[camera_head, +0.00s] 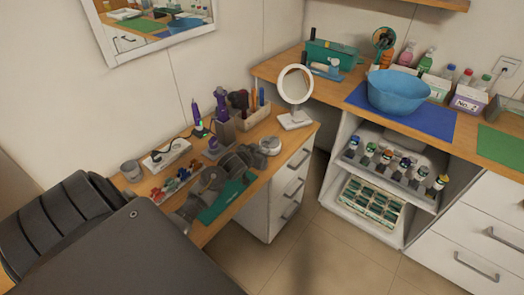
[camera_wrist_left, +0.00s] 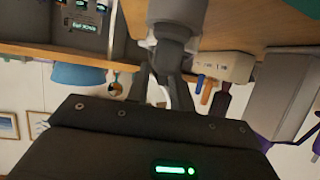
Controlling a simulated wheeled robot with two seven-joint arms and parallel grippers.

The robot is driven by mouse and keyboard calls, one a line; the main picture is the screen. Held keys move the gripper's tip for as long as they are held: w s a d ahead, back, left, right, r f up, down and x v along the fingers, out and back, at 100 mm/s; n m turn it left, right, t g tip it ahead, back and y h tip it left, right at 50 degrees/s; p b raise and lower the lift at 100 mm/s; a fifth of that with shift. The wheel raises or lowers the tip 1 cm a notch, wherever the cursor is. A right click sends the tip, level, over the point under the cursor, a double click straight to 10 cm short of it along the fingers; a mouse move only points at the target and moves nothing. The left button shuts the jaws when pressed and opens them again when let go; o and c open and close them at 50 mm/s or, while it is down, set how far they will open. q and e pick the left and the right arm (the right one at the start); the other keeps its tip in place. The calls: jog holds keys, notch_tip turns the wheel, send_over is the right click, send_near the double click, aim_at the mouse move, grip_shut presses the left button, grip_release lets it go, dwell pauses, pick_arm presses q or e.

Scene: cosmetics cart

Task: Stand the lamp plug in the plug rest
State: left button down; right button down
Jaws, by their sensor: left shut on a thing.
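My left gripper (camera_head: 254,154) is low over the front right of the wooden side counter, beside a round pale piece (camera_head: 270,146) that may be the plug rest. In the left wrist view, the fingers (camera_wrist_left: 166,75) are closed at a grey cylindrical piece (camera_wrist_left: 178,18) near the counter top. I take the held thing to be the lamp plug, but the fingers largely hide it. I cannot tell whether it touches the rest. The white ring lamp (camera_head: 295,85) stands upright behind, on the counter's far right corner. My right gripper is not in view.
A brush box (camera_head: 253,117), a purple tool in a grey holder (camera_head: 223,132) and a white power strip (camera_head: 166,154) stand behind the gripper. A grey cup (camera_head: 131,171) and small clips (camera_head: 172,184) lie left.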

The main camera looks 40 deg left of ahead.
pick_arm(q)
jog(key=shift+f, duration=0.3)
jog(key=c, duration=1.1)
grip_release()
jog(key=shift+c, duration=0.2)
jog(key=v, duration=1.1)
jog(key=shift+w+r, duration=0.1)
jog(key=shift+w, duration=0.05)
